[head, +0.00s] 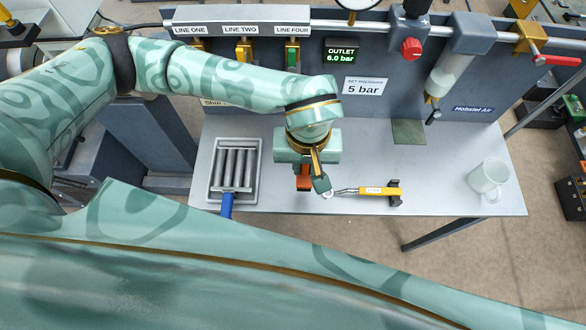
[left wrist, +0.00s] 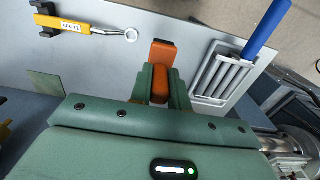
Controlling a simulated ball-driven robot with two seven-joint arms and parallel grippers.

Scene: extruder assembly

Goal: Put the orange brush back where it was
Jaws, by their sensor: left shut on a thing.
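The orange brush (head: 304,183) shows as a short orange piece with a dark end under my left gripper (head: 310,178), over the front part of the grey table (head: 350,207). In the left wrist view the brush (left wrist: 162,60) sticks out from between the green fingers of my left gripper (left wrist: 163,85), which is shut on it. I cannot tell whether the brush touches the table. My right gripper is not in view.
A grey ribbed tray (head: 212,160) with a blue-handled tool (head: 226,205) lies left of the gripper. A clear mug (head: 489,179) stands far right. A green pad (head: 409,132) lies behind.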

